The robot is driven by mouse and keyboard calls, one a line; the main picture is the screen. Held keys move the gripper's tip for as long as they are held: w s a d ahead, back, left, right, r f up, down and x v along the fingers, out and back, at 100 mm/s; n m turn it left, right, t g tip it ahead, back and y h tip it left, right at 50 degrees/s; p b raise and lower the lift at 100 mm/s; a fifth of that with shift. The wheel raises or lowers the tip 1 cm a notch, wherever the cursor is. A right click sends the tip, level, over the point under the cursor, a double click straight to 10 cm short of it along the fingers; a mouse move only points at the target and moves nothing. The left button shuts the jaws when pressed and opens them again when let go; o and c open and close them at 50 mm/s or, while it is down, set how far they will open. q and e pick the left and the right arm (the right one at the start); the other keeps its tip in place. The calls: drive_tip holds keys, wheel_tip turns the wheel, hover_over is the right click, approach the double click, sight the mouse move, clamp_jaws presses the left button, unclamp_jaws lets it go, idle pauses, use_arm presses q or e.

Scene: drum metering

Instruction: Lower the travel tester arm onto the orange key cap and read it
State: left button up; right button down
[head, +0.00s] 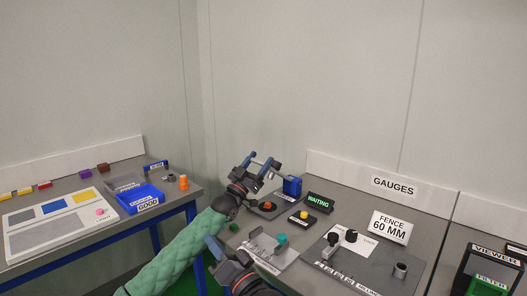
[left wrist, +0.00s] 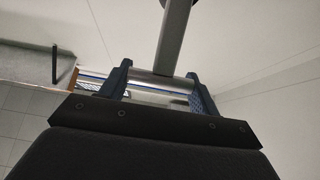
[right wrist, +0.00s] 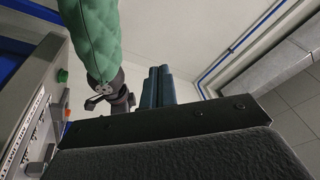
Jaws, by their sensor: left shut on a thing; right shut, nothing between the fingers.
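My left gripper (head: 262,165) is above the travel tester on the gauge table. In the left wrist view its two blue fingers are shut on a metal cylindrical handle (left wrist: 160,86), joined to a grey tester arm (left wrist: 174,38). In the head view the tester arm is raised, and the gripper hides much of it. The orange key cap (head: 267,205) sits below on a dark base, apart from the gripper. A small display (head: 319,202) beside it reads WAITING in green. My right gripper (head: 213,246) is low at the front, shut and empty; its fingers touch in the right wrist view (right wrist: 158,87).
A blue box (head: 292,186) stands behind the key cap. A yellow button block (head: 304,218) and a plate with a teal knob (head: 281,238) are nearby. A FEELER 60 MM sign (head: 390,227) stands further right. The left table (head: 60,257) holds trays and small parts.

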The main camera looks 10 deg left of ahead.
drive_tip(key=w+a+r+g+y, duration=0.1)
drive_tip(key=w+a+r, duration=0.4)
drive_tip(key=r, duration=0.4)
drive_tip(key=w+a+r+g+y, duration=0.1)
drive_tip(key=w+a+r+y, duration=0.15)
drive_tip(key=w+r, duration=0.55)
drive_tip(key=w+a+r+g+y, duration=0.1)
drive_tip(key=w+a+r, duration=0.35)
drive_tip(key=r, duration=0.65)
drive_tip(key=s+a+r+n+g, duration=0.5)
drive_tip(key=s+a+r+n, duration=0.25)
drive_tip(key=a+r, duration=0.35)
drive_tip(key=w+d+f+n+g+h, duration=0.1)
drive_tip(key=w+d+f+n+h, duration=0.15)
drive_tip(key=w+f+h, duration=0.35)
drive_tip(key=w+d+f+n+g+h, duration=0.1)
drive_tip(key=w+d+f+h, duration=0.3)
drive_tip(key=w+f, duration=0.35)
drive_tip(key=w+d+f+g+h, duration=0.1)
drive_tip(key=w+d+g+h, duration=0.15)
drive_tip(key=w+d, duration=0.75)
drive_tip(key=w+d+g+h, duration=0.1)
drive_tip(key=d+h, duration=0.3)
drive_tip(key=d, duration=1.4)
drive_tip(key=x, duration=1.2)
drive_tip(key=shift+s+d+f, duration=0.2)
drive_tip(key=shift+s+d, duration=0.15)
drive_tip(key=shift+s+a+f, duration=0.15)
drive_tip(key=shift+s+f, duration=0.05)
drive_tip(key=shift+f, duration=0.45)
